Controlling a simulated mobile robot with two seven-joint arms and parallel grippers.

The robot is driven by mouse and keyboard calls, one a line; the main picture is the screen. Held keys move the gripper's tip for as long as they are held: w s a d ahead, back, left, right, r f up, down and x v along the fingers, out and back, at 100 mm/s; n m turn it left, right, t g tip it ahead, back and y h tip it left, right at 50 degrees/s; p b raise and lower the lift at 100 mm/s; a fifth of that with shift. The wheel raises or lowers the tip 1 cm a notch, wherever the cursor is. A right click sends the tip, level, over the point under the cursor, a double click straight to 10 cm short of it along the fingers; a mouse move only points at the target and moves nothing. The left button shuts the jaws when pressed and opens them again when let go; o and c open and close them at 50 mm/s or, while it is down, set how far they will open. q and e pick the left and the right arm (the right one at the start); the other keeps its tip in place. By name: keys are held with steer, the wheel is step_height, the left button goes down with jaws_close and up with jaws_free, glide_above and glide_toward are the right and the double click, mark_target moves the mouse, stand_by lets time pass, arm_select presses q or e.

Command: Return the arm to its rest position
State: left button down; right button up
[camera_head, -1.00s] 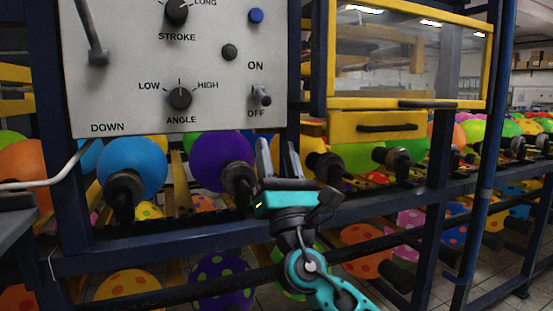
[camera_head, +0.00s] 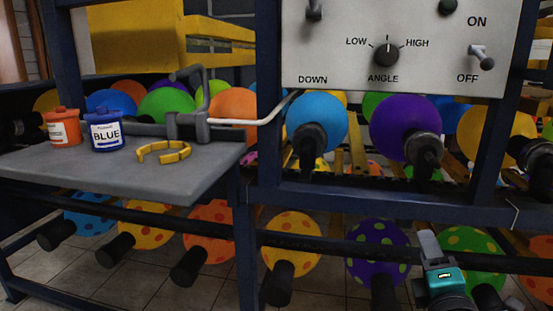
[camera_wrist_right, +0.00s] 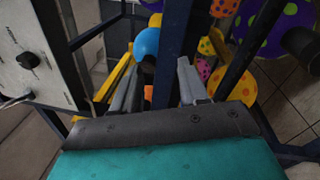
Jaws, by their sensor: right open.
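My right gripper (camera_head: 430,248) shows at the bottom right of the head view, low in front of the machine's lower rail. Part of its teal body is cut off by the frame's lower edge. In the right wrist view its two grey fingers (camera_wrist_right: 158,88) stand apart with nothing between them. A dark blue post (camera_wrist_right: 176,40) and a blue balloon (camera_wrist_right: 147,43) lie beyond the fingers. My left gripper is not in view.
The control panel (camera_head: 400,68) with knobs and a switch is above the gripper. A grey shelf (camera_head: 100,173) at left holds an orange pot (camera_head: 63,128), a blue ink pot (camera_head: 105,132) and a yellow ring piece (camera_head: 163,152). Balloons on dark holders fill the rack.

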steer(key=s+a+f+m+g+y, duration=0.2)
steer(key=s+a+f+m+g, duration=0.1)
steer(key=s+a+f+m, duration=0.4)
steer(key=s+a+f+m+g+y, duration=0.25)
steer(key=s+f+m, duration=0.2)
steer(key=f, duration=0.45)
steer(key=s+a+f+m+g+y, duration=0.35)
steer(key=s+f+m, duration=0.2)
steer(key=f, duration=0.25)
arm_select(q)
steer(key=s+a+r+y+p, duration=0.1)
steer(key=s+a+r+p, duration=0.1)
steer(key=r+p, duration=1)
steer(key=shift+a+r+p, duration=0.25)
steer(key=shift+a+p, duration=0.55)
steer(key=shift+p, duration=2.25)
arm_select(e)
step_height(320, 180, up, 13)
steer(key=s+d+h, duration=0.1)
steer(key=d+h, duration=0.1)
steer(key=d, duration=0.1)
steer(key=shift+s+t, duration=0.4)
steer(key=shift+r, duration=0.1)
